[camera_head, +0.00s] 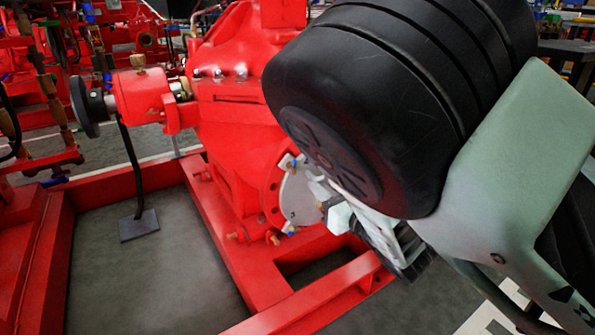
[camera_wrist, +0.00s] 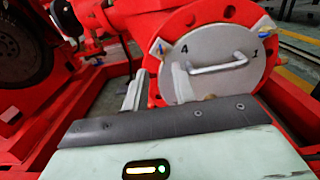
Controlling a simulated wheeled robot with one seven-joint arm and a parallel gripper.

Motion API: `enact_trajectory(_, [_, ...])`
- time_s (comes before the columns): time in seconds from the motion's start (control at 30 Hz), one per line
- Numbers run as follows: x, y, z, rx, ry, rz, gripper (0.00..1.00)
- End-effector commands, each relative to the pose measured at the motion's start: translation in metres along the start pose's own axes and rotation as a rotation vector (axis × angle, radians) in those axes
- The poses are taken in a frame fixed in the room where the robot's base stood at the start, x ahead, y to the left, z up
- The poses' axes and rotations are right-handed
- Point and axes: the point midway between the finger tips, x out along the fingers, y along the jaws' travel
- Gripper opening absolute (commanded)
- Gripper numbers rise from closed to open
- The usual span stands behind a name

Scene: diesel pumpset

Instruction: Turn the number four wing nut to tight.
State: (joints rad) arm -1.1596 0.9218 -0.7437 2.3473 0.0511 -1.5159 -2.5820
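A round grey cover plate (camera_wrist: 222,75) with a bar handle (camera_wrist: 218,66) sits on the red pump housing. It carries the numbers 4 and 1. The number four wing nut (camera_wrist: 160,47), bluish, is at the plate's upper left edge beside the 4. My gripper (camera_wrist: 159,70) is open, its two fingers apart, with the tips below that nut in the wrist view. I see no contact with the nut. In the head view the plate (camera_head: 297,195) is edge-on, and my gripper (camera_head: 335,205) is close in front of it, partly hidden by my arm.
Another wing nut (camera_wrist: 264,33) is by the 1. A further nut (camera_wrist: 152,102) shows low between my fingers. The red pump body (camera_head: 235,110) and red base frame (camera_head: 300,300) surround the plate. Grey floor (camera_head: 170,270) shows inside the frame.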

Motion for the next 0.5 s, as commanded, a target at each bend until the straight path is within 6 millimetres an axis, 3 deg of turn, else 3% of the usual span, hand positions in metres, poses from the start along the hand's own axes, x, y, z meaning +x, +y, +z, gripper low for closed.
enact_trajectory(0.3, [0.067,0.000,-0.004,0.002,-0.003,0.000,0.27])
enact_trajectory(0.5, [0.097,0.000,-0.004,0.003,-0.001,0.000,0.27])
